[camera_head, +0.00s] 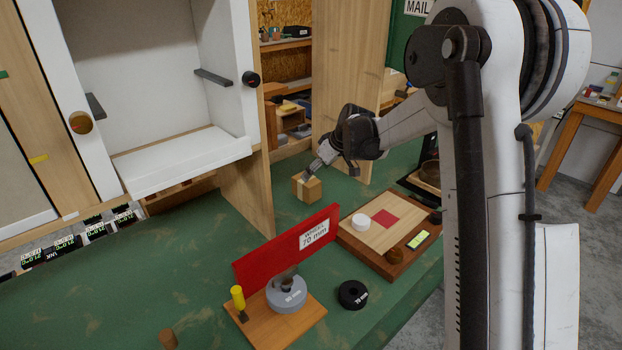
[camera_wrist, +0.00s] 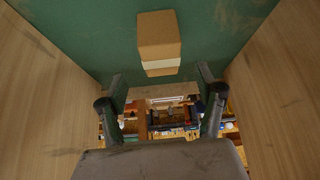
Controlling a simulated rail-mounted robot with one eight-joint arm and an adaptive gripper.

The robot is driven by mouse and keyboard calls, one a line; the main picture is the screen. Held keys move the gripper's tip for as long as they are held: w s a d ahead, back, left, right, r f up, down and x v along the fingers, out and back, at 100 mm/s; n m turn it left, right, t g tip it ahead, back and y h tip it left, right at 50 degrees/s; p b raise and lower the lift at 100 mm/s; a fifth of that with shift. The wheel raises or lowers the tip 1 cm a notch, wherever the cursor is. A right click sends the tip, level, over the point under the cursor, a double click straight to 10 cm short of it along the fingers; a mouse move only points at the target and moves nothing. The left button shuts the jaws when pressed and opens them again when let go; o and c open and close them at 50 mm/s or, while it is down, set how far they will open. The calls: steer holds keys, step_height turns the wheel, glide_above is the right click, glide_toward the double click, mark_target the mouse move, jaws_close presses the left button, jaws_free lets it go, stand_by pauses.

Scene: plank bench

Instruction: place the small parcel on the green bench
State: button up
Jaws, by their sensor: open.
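The small parcel (camera_head: 307,189) is a brown box with a pale band. It appears to rest on the green bench (camera_head: 215,245) between two upright wooden panels. My gripper (camera_head: 311,171) is close by it, on its upper right side in the head view. In the wrist view the parcel (camera_wrist: 160,36) lies just beyond my gripper (camera_wrist: 160,82), roughly centred between the two spread fingers. The fingers are open and do not close on it. Whether a fingertip touches the parcel cannot be told.
Wooden panels stand left (camera_head: 247,190) and right (camera_head: 345,80) of the parcel. A red upright board (camera_head: 275,258), a wooden tray with a white puck (camera_head: 360,221), a grey ring on a wooden base (camera_head: 286,295) and a black ring (camera_head: 353,295) are nearer. The bench at left front is mostly clear.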

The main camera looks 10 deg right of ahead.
steer(key=s+a+r+m+h, duration=0.1)
steer(key=s+r+m, duration=0.1)
steer(key=s+r, duration=0.7)
steer(key=s+a+r+m+h, duration=0.1)
steer(key=s+r, duration=0.4)
steer(key=s, duration=0.9)
steer(key=s+f+m, duration=0.1)
steer(key=s+f, duration=0.1)
steer(key=s, duration=0.8)
steer(key=s+f+m+t+h, duration=0.1)
steer(key=s+f+m, duration=0.1)
steer(key=s, duration=0.9)
steer(key=shift+s+a+m+t+h, duration=0.15)
steer(key=shift+a+m+t+h, duration=0.1)
steer(key=shift+m+t+h, duration=0.05)
